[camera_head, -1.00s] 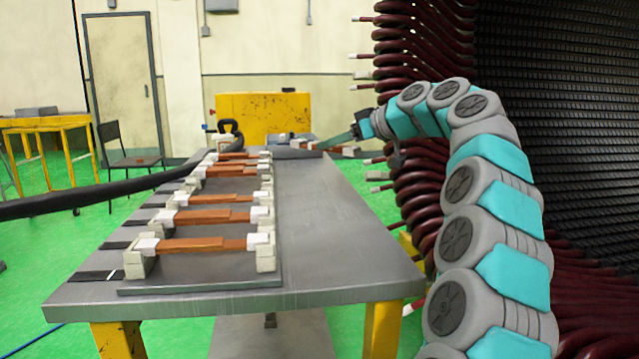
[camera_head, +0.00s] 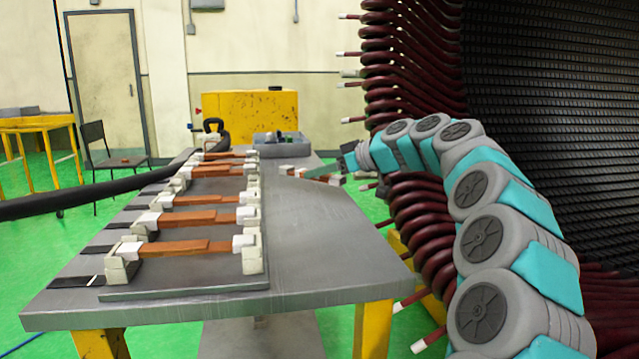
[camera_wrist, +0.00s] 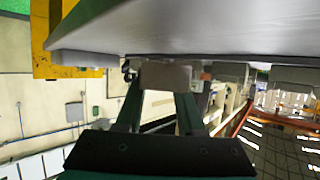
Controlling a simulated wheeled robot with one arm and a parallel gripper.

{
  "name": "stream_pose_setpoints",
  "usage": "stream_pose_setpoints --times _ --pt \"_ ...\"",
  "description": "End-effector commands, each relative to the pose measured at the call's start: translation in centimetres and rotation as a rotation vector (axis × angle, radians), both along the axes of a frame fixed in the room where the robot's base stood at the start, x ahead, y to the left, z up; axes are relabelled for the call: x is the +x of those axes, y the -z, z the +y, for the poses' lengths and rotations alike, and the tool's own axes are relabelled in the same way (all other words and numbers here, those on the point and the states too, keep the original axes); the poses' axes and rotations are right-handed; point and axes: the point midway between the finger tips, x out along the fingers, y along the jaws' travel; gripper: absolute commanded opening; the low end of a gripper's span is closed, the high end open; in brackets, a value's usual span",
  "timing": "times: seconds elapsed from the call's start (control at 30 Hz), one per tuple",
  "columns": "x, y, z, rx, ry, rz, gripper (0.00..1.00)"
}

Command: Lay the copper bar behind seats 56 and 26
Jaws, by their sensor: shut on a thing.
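No seat numbers are legible.
The grey table (camera_head: 330,260) carries a row of several copper bars (camera_head: 190,247) on pale supports on a dark plate (camera_head: 180,290). A tray (camera_head: 285,145) lies at its far end. A yellow cabinet (camera_head: 255,115) stands behind. The table's right half is mostly clear.

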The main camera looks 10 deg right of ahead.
Motion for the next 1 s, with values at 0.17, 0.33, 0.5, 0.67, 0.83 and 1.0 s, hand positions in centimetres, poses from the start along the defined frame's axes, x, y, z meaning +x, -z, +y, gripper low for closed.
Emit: stream_pose_setpoints --times 0.17,0.33,0.5,0.67,0.83,1.0 --pt "-0.1 2.1 0.0 0.002 -0.003 0.004 0.0" --pt "0.0 2.6 0.0 0.001 0.0 0.001 0.0" --pt "0.0 2.7 0.0 0.001 -0.001 0.001 0.0" --pt "0.0 2.9 0.0 0.0 -0.001 0.001 0.39" --pt "0.0 2.9 0.0 0.0 -0.001 0.002 0.59" --pt "0.0 2.9 0.0 0.0 -0.001 0.002 0.67"
